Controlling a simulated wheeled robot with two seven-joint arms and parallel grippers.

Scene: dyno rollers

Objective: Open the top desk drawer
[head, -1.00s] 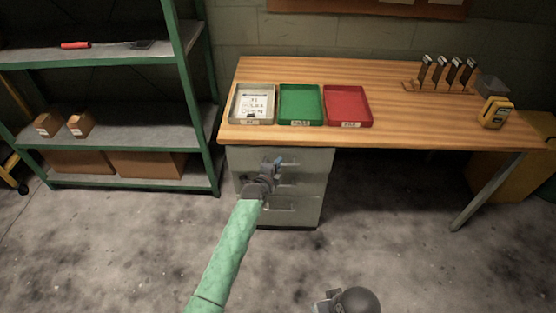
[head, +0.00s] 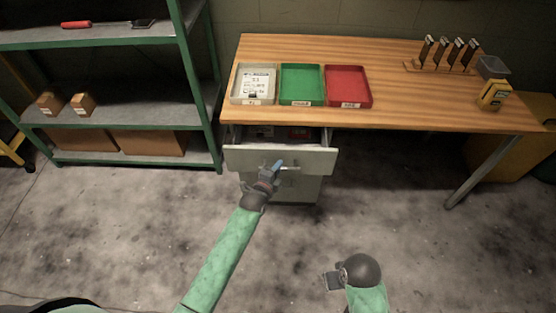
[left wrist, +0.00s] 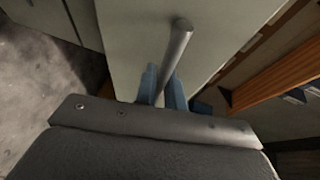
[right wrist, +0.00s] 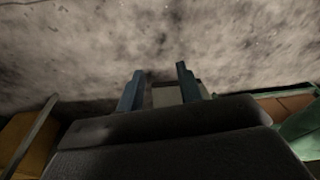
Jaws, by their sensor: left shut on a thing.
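The top desk drawer (head: 250,157) stands pulled out from the grey cabinet under the left end of the desk. Its inside shows behind the front panel, with some small dark and red items in it. My left gripper (head: 276,170) is at the drawer front, shut on its bar handle (head: 291,168). In the left wrist view the handle (left wrist: 178,50) runs between the blue fingers (left wrist: 163,86). My right gripper (head: 333,281) is low over the floor, away from the desk. In the right wrist view its fingers (right wrist: 160,88) are apart with nothing gripped between them.
The wooden desk top (head: 400,105) holds a grey tray (head: 239,98), a green tray (head: 301,103), a red tray (head: 349,102) and a yellow device (head: 494,95). A green-framed shelf (head: 190,90) stands at the left. The floor in front is clear.

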